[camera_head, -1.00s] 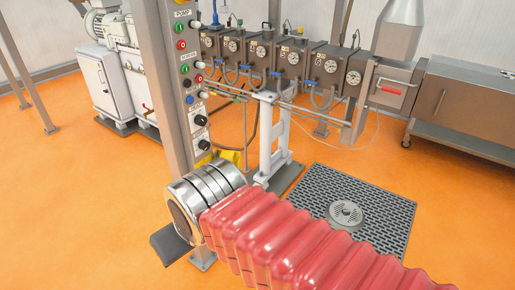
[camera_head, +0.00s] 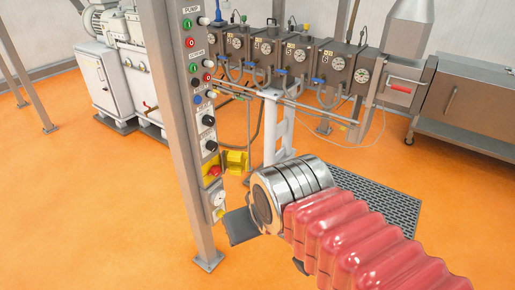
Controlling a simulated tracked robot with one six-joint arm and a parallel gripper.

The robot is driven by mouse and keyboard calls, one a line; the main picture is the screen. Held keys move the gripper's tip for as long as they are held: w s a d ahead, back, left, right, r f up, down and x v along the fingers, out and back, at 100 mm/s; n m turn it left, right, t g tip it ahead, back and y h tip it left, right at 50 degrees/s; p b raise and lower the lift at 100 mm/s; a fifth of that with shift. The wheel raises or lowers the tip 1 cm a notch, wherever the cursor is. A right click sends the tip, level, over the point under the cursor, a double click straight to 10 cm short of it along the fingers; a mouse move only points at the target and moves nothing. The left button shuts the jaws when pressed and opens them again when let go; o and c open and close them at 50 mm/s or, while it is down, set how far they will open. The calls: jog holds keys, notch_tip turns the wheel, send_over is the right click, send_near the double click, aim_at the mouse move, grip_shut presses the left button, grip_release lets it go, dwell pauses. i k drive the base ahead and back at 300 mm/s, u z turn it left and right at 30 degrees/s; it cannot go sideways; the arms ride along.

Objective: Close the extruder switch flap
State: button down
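A yellow flap (camera_head: 236,161) stands swung out to the right of the grey control post, open, at the height of a red button on a yellow plate (camera_head: 213,171). My gripper (camera_head: 268,244) is in front of the post, low and to the right of the flap, apart from it. One dark flat finger shows at the left of the silver wrist and a dark piece of the other shows below it. They look spread, with nothing between them. The wrist and red sleeve hide part of the gripper.
The control post (camera_head: 178,130) carries several buttons and knobs, with a white-plated dial (camera_head: 219,197) below the red button. The extruder line (camera_head: 290,58) with its gauges stands behind. A floor grate (camera_head: 385,200) lies behind my arm.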

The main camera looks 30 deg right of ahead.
aim_at(237, 160)
jog(key=u, duration=0.05)
jog(key=i, duration=1)
jog(key=z, duration=0.1)
